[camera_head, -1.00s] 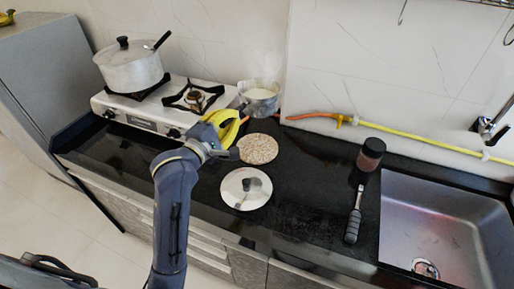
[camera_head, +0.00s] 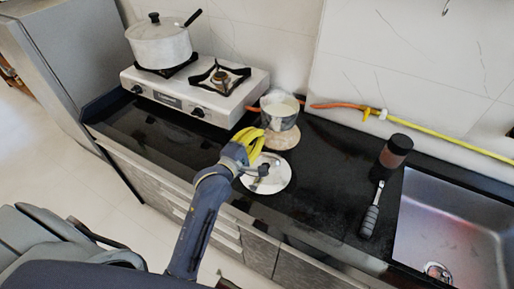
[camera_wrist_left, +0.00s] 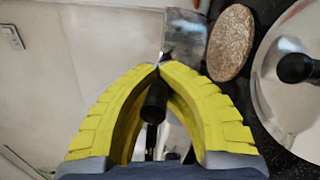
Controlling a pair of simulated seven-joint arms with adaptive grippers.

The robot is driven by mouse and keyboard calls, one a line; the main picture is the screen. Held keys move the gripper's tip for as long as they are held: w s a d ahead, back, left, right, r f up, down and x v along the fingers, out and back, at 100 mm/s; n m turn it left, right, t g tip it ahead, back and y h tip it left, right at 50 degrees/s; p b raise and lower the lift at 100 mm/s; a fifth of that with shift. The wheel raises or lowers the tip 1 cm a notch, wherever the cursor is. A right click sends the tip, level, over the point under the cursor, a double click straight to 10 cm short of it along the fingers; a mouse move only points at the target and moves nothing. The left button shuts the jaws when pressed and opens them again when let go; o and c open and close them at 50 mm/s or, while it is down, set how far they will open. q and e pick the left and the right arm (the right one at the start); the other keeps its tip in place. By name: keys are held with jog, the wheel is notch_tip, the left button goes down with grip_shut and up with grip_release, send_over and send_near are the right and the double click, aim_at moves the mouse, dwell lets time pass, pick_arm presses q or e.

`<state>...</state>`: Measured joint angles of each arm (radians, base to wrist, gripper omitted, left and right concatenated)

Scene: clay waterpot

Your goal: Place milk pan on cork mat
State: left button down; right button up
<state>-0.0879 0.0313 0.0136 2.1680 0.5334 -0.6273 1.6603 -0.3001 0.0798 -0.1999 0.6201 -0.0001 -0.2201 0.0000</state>
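The small metal milk pan (camera_head: 280,116) holds pale liquid. In the head view it overlaps the back part of the round cork mat (camera_head: 284,142); I cannot tell how high it is held. The mat shows to the right of the pan's metal (camera_wrist_left: 184,38) in the left wrist view (camera_wrist_left: 231,43). My left gripper (camera_head: 254,139) has yellow fingers in front and left of the pan. In the left wrist view its fingertips (camera_wrist_left: 160,68) close around the pan's dark handle (camera_wrist_left: 155,103). My right gripper is out of view.
A metal lid (camera_head: 276,180) with a dark knob lies just in front of the mat. The white stove (camera_head: 190,98) with a large lidded pot (camera_head: 160,45) stands left. A dark-lidded jar (camera_head: 394,152), a black-handled tool (camera_head: 371,212) and the sink (camera_head: 450,225) are right. Counter between is clear.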

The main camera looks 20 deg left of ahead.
pick_arm(q)
jog(key=shift+f, duration=3.25)
jog(key=c, duration=2.2)
grip_release()
jog(key=c, duration=1.6)
grip_release()
jog(key=s+a, duration=0.2)
jog(key=s, duration=0.9)
jog(key=shift+s, duration=0.4)
jog(key=shift+a, duration=0.1)
